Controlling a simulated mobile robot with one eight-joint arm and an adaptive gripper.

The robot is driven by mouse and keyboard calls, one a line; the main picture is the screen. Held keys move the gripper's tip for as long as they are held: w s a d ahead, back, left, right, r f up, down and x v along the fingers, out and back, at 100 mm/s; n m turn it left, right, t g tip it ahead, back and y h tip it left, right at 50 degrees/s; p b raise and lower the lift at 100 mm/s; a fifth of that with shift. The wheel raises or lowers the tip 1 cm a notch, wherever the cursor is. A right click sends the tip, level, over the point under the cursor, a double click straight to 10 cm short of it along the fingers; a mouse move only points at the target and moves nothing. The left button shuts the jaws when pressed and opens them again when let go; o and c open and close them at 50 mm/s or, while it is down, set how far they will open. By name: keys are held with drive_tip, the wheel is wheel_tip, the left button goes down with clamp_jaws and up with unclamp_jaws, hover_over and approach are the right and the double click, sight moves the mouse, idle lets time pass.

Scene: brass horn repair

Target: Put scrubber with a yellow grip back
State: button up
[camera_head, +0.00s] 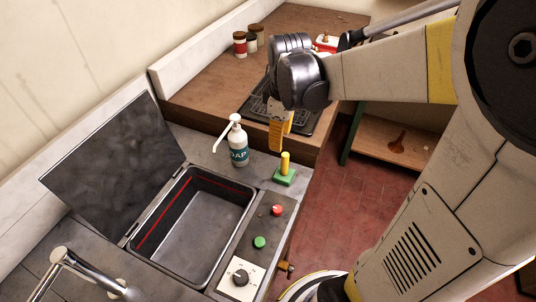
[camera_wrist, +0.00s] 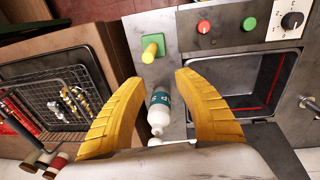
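The scrubber has an upright yellow grip (camera_head: 285,163) on a green square base (camera_head: 285,177). It stands on the grey counter beside the sink's far right corner. It also shows in the wrist view, yellow grip (camera_wrist: 152,49) pointing towards me, beyond my fingertips. My gripper (camera_head: 281,148) has yellow fingers and hangs above and behind the scrubber, apart from it. In the wrist view the fingers (camera_wrist: 157,80) are spread wide with nothing between them. I cannot tell whether the green base is part of the scrubber or a separate stand.
A soap bottle (camera_head: 238,142) stands left of the scrubber, close below my fingers. The open sink basin (camera_head: 195,228) has a raised lid (camera_head: 115,168). Red (camera_head: 278,210) and green (camera_head: 260,242) buttons line the counter edge. A wire basket (camera_wrist: 62,98) and jars (camera_head: 240,44) sit on the wooden bench.

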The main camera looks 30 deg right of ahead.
drive_tip(key=s+a+r+m+t, duration=0.5)
drive_tip(key=s+a+m, duration=0.3)
drive_tip(key=s+a, duration=0.1)
drive_tip(key=shift+s+a+r+t, duration=0.3)
drive_tip(key=shift+a+r+t, duration=0.1)
drive_tip(key=shift+a, duration=0.35)
